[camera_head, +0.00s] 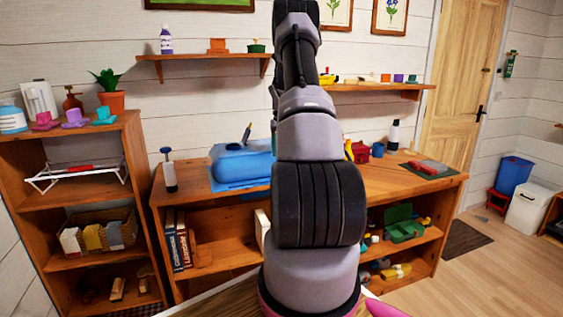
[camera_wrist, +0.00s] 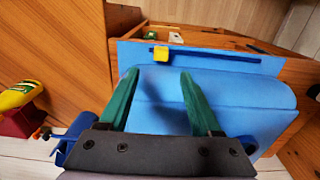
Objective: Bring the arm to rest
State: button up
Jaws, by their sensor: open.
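My arm (camera_head: 318,200) rises through the middle of the head view, over the wooden bench. My gripper is hidden in that view. In the wrist view my gripper (camera_wrist: 158,73) has two green fingers spread apart, with nothing held between them. A blue rounded body (camera_wrist: 240,92) lies behind the fingers; I cannot tell whether they touch it. A large blue container (camera_head: 240,163) stands on a blue mat on the bench, just left of my arm, which hides its right end.
A wooden bench (camera_head: 405,182) runs across the middle. A wooden shelf unit (camera_head: 88,140) stands at the left. Two wall shelves hang above, the left one (camera_head: 200,57) beside my arm. A yellow bottle (camera_wrist: 16,96) is left of my gripper. Open floor (camera_head: 475,265) lies at the right.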

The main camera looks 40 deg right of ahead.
jog(key=shift+r, duration=0.85)
jog(key=s+a+r+t, duration=0.2)
jog(key=s+a+r, duration=0.2)
jog(key=a+r, duration=0.7)
jog(key=s+a+r+t, duration=0.1)
jog(key=s+a+r, duration=0.4)
jog(key=a+r, duration=0.65)
jog(key=s+a+r+t+y, duration=0.1)
jog(key=s+a+r+t, duration=0.1)
jog(key=s+a, duration=0.6)
jog(key=s+a+r+m+t+y, duration=0.1)
jog(key=s+a, duration=0.6)
jog(key=s, duration=0.8)
jog(key=shift+a+r+t, duration=0.35)
jog(key=shift+a+t, duration=0.05)
jog(key=shift+t, duration=0.2)
